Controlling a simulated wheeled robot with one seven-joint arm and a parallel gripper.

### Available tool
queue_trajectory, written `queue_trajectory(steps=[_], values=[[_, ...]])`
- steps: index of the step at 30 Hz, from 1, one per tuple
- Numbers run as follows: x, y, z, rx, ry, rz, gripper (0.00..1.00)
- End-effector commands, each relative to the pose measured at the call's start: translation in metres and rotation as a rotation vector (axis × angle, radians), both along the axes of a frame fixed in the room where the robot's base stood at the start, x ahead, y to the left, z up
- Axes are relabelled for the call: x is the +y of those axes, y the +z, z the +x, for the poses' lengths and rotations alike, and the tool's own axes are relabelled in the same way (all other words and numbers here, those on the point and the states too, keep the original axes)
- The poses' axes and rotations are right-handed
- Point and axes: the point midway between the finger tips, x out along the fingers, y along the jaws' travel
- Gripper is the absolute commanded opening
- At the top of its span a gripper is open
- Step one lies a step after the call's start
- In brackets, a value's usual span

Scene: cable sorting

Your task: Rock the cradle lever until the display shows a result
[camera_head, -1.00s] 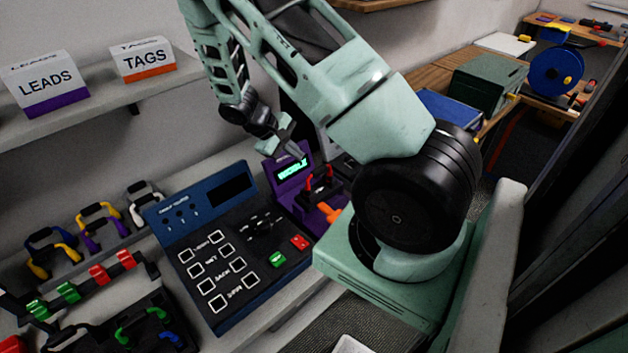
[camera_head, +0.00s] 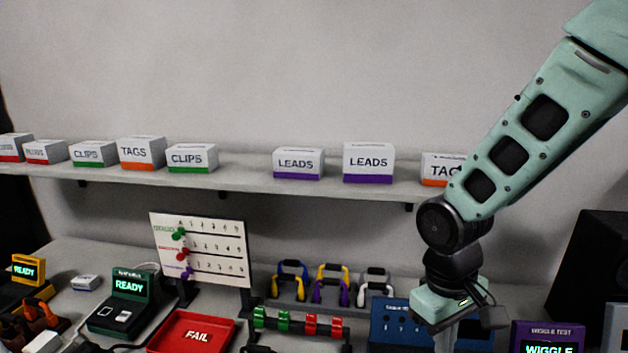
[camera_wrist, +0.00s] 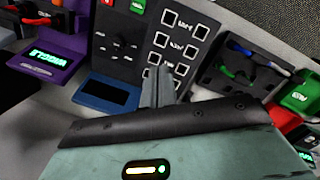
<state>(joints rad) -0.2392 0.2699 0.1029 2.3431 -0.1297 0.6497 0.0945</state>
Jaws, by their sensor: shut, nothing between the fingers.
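The purple wiggle test unit (camera_head: 548,331) is at the bottom right of the head view, cut by the edge. Its lit display (camera_head: 548,349) reads WIGGLE. In the wrist view the unit (camera_wrist: 72,44) is at the upper left, its display (camera_wrist: 48,62) upside down and lit. A dark cradle with red-orange parts (camera_wrist: 30,20) is at the top left corner there; I cannot make out the lever clearly. My gripper (camera_wrist: 160,75) is shut and empty, over the blue-framed keypad console, to one side of the wiggle unit. In the head view its fingers run off the bottom edge.
The blue console (camera_head: 392,322) stands left of the wiggle unit, partly behind my gripper. A rack of looped leads (camera_head: 330,285), a pegged board (camera_head: 200,250) and a red FAIL tray (camera_head: 195,333) are farther left. A shelf (camera_head: 240,172) with labelled boxes runs above.

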Motion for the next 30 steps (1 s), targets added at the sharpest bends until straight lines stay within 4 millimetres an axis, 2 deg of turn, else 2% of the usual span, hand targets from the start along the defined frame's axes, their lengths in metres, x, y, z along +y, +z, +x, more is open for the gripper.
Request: queue_trajectory(steps=[1, 4, 6, 9, 12, 16, 30], values=[[0.024, 0.007, -0.021, -0.022, 0.060, 0.036, 0.00], [0.057, 0.021, -0.062, -0.046, 0.157, 0.090, 0.00], [0.071, 0.027, -0.087, -0.060, 0.215, 0.116, 0.00], [0.083, 0.032, -0.114, -0.075, 0.274, 0.140, 0.00], [0.088, 0.034, -0.130, -0.083, 0.310, 0.150, 0.00], [0.090, 0.035, -0.136, -0.085, 0.323, 0.155, 0.00], [0.090, 0.035, -0.135, -0.084, 0.320, 0.154, 0.00]])
